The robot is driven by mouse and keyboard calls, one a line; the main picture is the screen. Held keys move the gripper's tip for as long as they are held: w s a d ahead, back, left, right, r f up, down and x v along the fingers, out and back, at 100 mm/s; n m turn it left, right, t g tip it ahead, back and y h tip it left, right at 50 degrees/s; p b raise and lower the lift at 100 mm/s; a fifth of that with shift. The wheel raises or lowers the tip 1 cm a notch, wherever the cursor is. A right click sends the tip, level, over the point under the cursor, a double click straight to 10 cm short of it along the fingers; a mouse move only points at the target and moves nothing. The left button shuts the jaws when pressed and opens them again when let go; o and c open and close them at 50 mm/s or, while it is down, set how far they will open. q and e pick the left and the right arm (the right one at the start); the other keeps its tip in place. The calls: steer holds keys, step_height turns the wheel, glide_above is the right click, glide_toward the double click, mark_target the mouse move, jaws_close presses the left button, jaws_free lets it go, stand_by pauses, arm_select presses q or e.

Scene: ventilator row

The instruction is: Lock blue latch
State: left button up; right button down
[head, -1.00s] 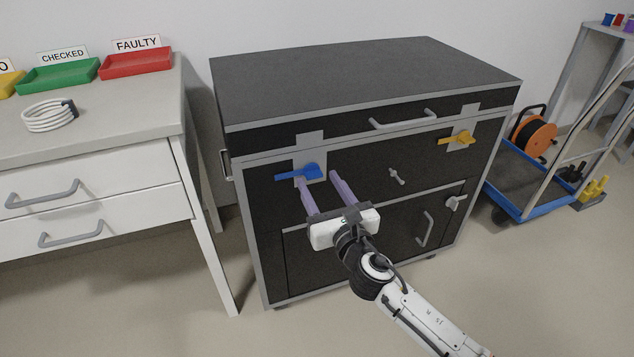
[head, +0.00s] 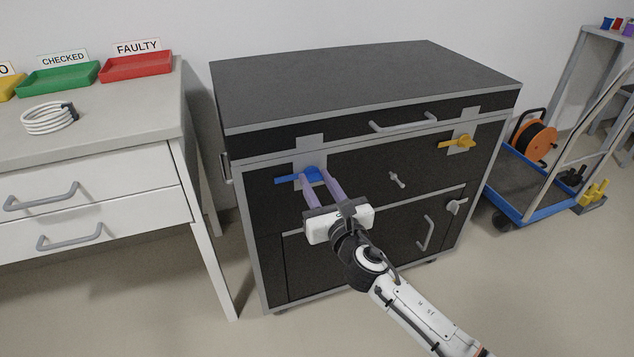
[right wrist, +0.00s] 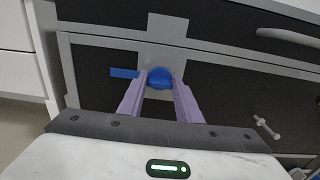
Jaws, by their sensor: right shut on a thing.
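The blue latch (head: 288,178) is on the front of the black case (head: 350,165), upper left, over a grey plate. Its thin bar points left, roughly level. My right gripper (head: 315,175) is shut on the latch's thick knob, with one purple finger on each side. In the right wrist view the blue latch (right wrist: 124,73) has its bar to the left, and its knob sits between the fingertips of my right gripper (right wrist: 160,80). The fingers hide part of the knob's edges. My left gripper is not in view.
A yellow latch (head: 460,142) is at the case's upper right, with a grey T-handle (head: 397,180) between. A white drawer table (head: 90,150) with trays stands left. A blue trolley (head: 530,190) stands right. Floor in front is clear.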

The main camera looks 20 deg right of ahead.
steer(key=m, duration=0.4)
steer(key=shift+m, duration=0.3)
steer(key=m, duration=0.5)
steer(key=shift+d+f+m, duration=0.1)
steer(key=shift+f+m, duration=0.05)
steer(key=shift+m, duration=0.15)
steer(key=m, duration=0.2)
steer(key=shift+m, duration=0.3)
steer(key=m, duration=0.3)
steer(key=shift+f+m, duration=0.1)
steer(key=shift+m, duration=1)
steer(key=c, duration=1.3)
jaws_free()
